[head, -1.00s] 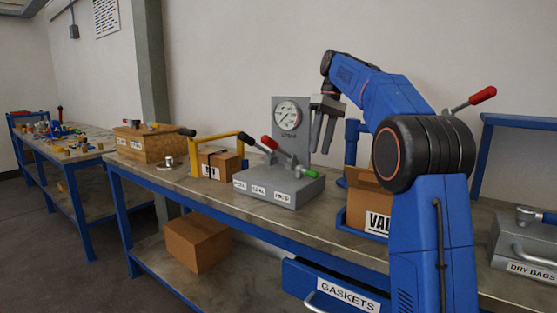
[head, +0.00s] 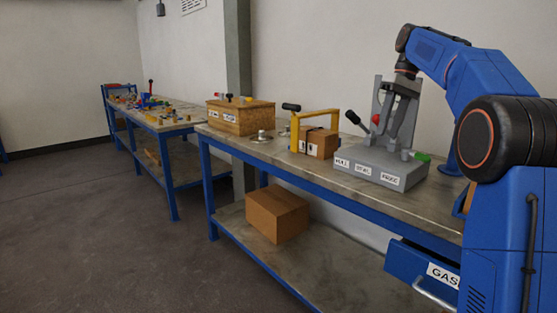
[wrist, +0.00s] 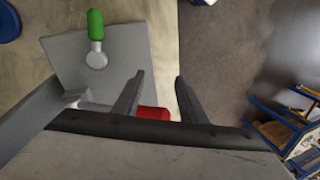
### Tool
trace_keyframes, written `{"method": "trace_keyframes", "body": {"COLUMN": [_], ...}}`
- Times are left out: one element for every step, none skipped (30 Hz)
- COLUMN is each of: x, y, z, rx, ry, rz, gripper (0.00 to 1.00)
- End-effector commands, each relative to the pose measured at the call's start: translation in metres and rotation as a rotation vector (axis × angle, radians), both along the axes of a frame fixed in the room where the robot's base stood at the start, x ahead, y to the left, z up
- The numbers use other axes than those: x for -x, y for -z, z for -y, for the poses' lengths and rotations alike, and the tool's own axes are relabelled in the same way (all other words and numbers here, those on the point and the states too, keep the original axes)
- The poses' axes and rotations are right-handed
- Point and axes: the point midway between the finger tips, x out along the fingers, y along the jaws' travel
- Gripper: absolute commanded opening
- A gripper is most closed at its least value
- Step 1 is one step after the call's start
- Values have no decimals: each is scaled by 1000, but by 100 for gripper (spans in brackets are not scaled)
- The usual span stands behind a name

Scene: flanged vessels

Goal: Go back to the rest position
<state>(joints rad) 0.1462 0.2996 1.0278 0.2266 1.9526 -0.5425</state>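My gripper (head: 398,138) hangs from my blue arm at the right of the head view, pointing down in front of the gauge panel of a grey block (head: 375,172). In the wrist view its two fingers (wrist: 160,76) are spread with nothing between the tips. A red handle (wrist: 153,113) shows behind the fingers there; I cannot tell whether they touch it. A green-tipped lever (wrist: 96,25) on the block is apart from the fingers. The gauge face is hidden behind the gripper in the head view.
A blue drawer (head: 415,268) juts out at the front. A second bench (head: 165,122) stands at the back left. The floor at left is clear.

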Motion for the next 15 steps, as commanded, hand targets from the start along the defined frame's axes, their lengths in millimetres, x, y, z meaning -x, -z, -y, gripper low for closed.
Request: {"method": "trace_keyframes", "body": {"x": [4, 5, 7, 9, 12, 14, 17, 19, 22, 26, 28, 32, 36, 39, 44], "y": [-1, -1, -1, -1, -1, -1, -1, 0, -1, 0, 0, 1, 1, 1, 3], "z": [0, 0, -1, -2, -3, -3, -4, -5, -6, -7, -7, -9, -10, -11, -12], "rx": [3, 5, 6, 8, 9, 11, 13, 15, 17, 20, 21, 24, 26, 29, 33], "ry": [6, 9, 14, 17, 20, 24, 29, 32, 37, 41, 47, 54, 59, 64, 72], "rz": [5, 7, 8, 9, 11, 15, 18, 20, 23, 26, 29, 34, 36, 40, 45], "gripper": [38, 38, 38, 38, 38, 38, 38, 38, 38, 38, 38, 38, 38, 38, 38]}}
